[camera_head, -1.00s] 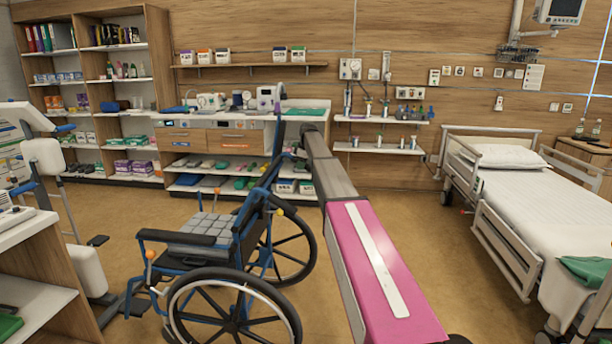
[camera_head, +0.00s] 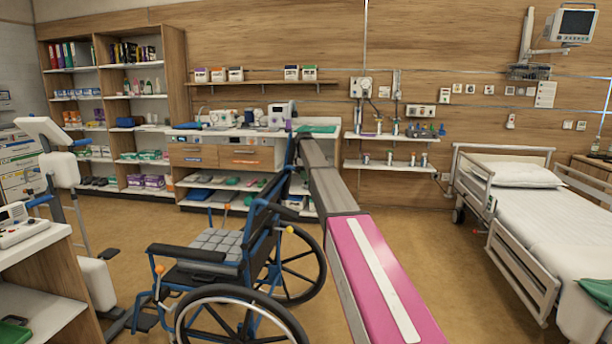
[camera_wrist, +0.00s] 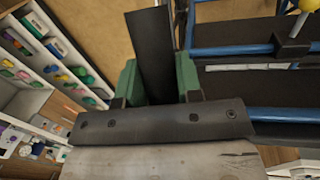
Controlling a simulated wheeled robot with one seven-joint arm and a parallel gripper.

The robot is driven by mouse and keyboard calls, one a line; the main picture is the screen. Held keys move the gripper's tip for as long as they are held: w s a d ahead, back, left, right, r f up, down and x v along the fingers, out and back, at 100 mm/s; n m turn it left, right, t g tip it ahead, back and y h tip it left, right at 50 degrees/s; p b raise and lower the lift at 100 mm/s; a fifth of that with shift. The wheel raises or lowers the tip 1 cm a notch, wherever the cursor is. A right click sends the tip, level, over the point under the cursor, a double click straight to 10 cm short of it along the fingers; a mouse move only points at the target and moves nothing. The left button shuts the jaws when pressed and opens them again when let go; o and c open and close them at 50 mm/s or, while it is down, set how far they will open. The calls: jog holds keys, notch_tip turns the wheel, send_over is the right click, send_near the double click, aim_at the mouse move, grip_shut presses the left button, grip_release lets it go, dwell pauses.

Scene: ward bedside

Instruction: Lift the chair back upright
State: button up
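A wheelchair with a blue frame (camera_head: 250,235) stands on its wheels in the head view, its checked grey seat (camera_head: 217,246) facing left. Its dark back (camera_head: 266,222) rises at the seat's right side and leans somewhat to the right towards its top. In the wrist view, the two green fingers of my gripper (camera_wrist: 157,82) close on a flat black bar, seemingly the chair's push handle (camera_wrist: 150,40). Blue chair tubes (camera_wrist: 235,50) and a yellow knob (camera_wrist: 311,4) show at the right.
A bed (camera_head: 540,215) stands at the right and a white-topped cabinet (camera_head: 40,235) at the near left. Wooden shelves (camera_head: 172,75) and a counter (camera_head: 228,152) line the back wall. Bare floor (camera_head: 425,240) lies between chair and bed.

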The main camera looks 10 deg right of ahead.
jog(key=o, duration=0.4)
jog(key=shift+a, duration=0.1)
jog(key=r, duration=0.3)
jog(key=s+r, duration=0.1)
jog(key=r, duration=0.6)
jog(key=shift+s+a+r, duration=0.3)
jog(key=shift+s+a, duration=0.05)
jog(key=shift+s, duration=0.05)
